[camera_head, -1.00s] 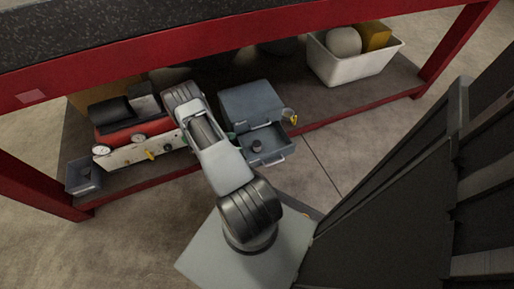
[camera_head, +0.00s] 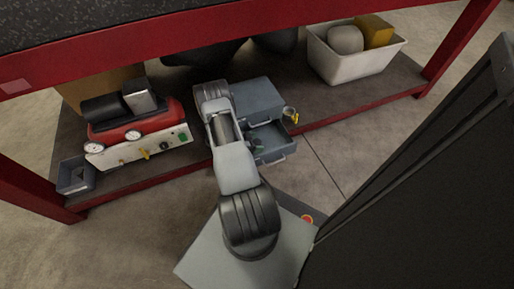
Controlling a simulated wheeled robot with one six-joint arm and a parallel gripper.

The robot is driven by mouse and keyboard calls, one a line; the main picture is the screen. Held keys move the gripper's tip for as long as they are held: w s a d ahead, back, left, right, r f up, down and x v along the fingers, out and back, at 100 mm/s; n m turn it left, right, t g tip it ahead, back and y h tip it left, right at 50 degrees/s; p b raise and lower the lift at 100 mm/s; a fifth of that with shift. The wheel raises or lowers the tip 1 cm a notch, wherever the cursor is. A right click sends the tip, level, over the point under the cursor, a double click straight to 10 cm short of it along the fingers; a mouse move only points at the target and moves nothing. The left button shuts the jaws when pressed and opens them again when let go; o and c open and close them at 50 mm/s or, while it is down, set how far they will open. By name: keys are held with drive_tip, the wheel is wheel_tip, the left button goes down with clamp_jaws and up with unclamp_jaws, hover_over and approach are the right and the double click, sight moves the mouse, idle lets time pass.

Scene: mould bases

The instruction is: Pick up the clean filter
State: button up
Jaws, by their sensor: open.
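My arm reaches over the lower shelf, and its wrist hangs in front of the left side of a grey drawer box (camera_head: 258,97). The box's drawer (camera_head: 279,156) is pulled out towards me. A small dark shape (camera_head: 254,142) shows in the drawer, partly covered; I cannot tell whether it is the clean filter. My gripper (camera_head: 260,147) is mostly hidden behind my wrist; a small green part beside the drawer's contents seems to belong to it. It is open, and I see nothing held.
A red machine (camera_head: 137,127) with gauges stands left of my arm. A small grey tray (camera_head: 64,187) is at the shelf's left end. A white bin (camera_head: 350,67) with a ball and a yellow block stands at right. The red bench frame (camera_head: 200,33) runs above the shelf.

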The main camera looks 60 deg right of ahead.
drive_tip(key=shift+s+d+f, duration=0.15)
drive_tip(key=shift+d, duration=0.1)
drive_tip(key=c, duration=1)
